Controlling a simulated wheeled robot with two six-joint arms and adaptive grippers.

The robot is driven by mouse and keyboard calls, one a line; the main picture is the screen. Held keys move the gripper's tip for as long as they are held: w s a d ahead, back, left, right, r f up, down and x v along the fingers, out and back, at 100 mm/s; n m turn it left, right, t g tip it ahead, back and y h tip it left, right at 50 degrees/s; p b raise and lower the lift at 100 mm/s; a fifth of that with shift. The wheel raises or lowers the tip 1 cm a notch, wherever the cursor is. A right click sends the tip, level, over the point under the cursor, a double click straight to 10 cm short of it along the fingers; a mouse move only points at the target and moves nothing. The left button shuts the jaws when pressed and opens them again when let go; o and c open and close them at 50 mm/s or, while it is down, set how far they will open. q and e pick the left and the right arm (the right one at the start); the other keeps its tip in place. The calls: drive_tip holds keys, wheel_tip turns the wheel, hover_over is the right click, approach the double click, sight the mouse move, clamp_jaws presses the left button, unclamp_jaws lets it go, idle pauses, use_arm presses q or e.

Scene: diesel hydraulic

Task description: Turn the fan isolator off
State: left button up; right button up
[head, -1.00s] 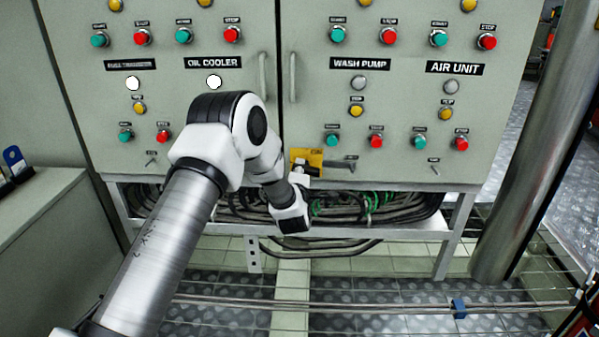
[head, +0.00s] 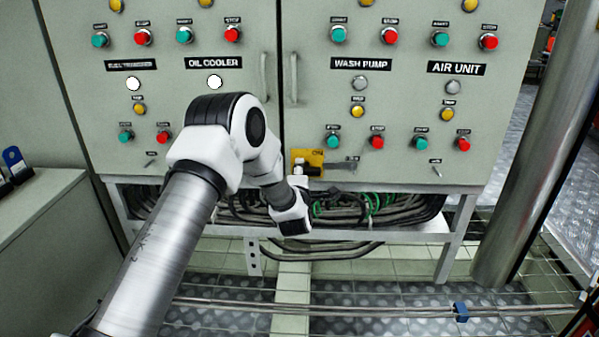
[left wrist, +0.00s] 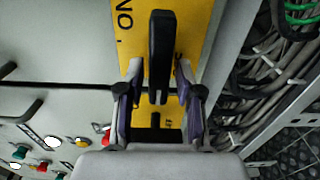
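The fan isolator is a yellow plate (head: 315,156) low on the grey cabinet, just right of the door gap. In the left wrist view the yellow plate (left wrist: 195,30) fills the top centre, with partly hidden black lettering. Its black handle (left wrist: 160,50) stands out toward the camera, upright in that picture. My left gripper (left wrist: 159,75) is open, with one finger on each side of the handle and a visible gap to it. In the head view my left gripper (head: 301,172) is small at the plate, partly hidden by my wrist. My right gripper is not in view.
The cabinet (head: 405,110) carries several green, red and yellow buttons. A door handle (head: 293,78) is above the plate. Cables (head: 370,207) hang under the cabinet. A metal pillar (head: 530,150) stands at the right and a grey bench (head: 40,215) at the left.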

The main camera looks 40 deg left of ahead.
use_arm(q)
drive_tip(key=v, duration=1.2)
drive_tip(key=shift+s, duration=0.1)
drive_tip(key=b+v, duration=0.1)
drive_tip(key=v, duration=0.6)
drive_tip(key=shift+s+d+b, duration=0.2)
drive_tip(key=shift+s+b, duration=0.15)
